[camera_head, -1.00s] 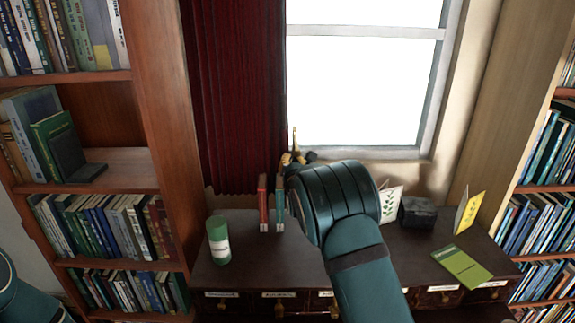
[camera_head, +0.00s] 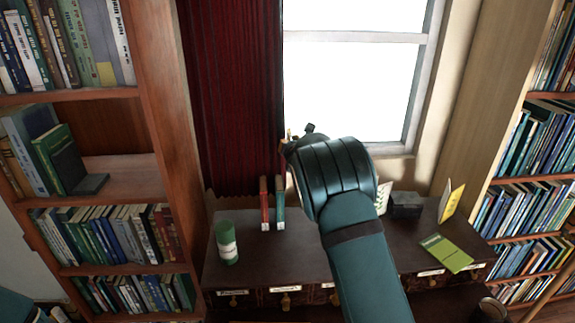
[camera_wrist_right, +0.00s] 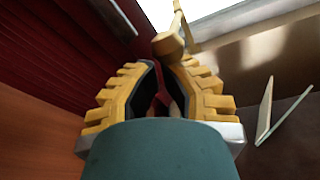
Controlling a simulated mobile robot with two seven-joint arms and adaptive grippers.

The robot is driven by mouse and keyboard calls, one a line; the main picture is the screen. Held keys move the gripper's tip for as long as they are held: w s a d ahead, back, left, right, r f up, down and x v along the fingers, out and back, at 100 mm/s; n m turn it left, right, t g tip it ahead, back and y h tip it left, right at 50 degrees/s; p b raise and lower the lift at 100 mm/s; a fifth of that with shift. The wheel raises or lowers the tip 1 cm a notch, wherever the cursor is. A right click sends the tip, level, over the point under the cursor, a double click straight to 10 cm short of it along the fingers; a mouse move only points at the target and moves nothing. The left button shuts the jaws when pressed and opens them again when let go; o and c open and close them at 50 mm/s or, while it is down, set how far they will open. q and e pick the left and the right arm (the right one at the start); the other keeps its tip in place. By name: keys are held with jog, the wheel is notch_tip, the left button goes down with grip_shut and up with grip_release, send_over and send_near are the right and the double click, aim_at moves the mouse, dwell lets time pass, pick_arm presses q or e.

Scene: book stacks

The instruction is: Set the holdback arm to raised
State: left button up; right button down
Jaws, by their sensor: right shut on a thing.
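The holdback arm (camera_wrist_right: 178,30) is a brass-coloured rod with a rounded knob, seen in the right wrist view just beyond my right fingertips, by the dark red curtain. My right gripper (camera_wrist_right: 161,76) has yellow, ridged fingers with dark pads, closed in at the knob end of the arm. In the head view, my right wrist hides most of this gripper and the holdback's mount. My left gripper is out of view.
A dark red curtain (camera_head: 232,100) hangs left of the bright window (camera_head: 350,70). Below, the cabinet top (camera_head: 290,262) carries a green cylinder (camera_head: 227,242), red and teal books (camera_head: 265,205), cards and a dark box (camera_head: 405,205). Bookshelves stand on both sides.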

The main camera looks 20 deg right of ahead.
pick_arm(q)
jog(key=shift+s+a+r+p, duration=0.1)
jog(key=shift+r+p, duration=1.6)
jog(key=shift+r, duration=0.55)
pick_arm(e)
jog(key=shift+g, duration=0.6)
jog(key=shift+w+d+r, duration=0.1)
jog(key=shift+w+r, duration=0.15)
jog(key=shift+r, duration=0.5)
jog(key=shift+w+d+r, duration=0.1)
jog(key=shift+w+r, duration=0.2)
jog(key=shift+r, duration=0.5)
jog(key=shift+w+d+r, duration=0.1)
jog(key=shift+w+r, duration=0.15)
jog(key=shift+r, duration=0.5)
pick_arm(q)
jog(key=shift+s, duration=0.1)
pick_arm(e)
jog(key=shift+r, duration=0.1)
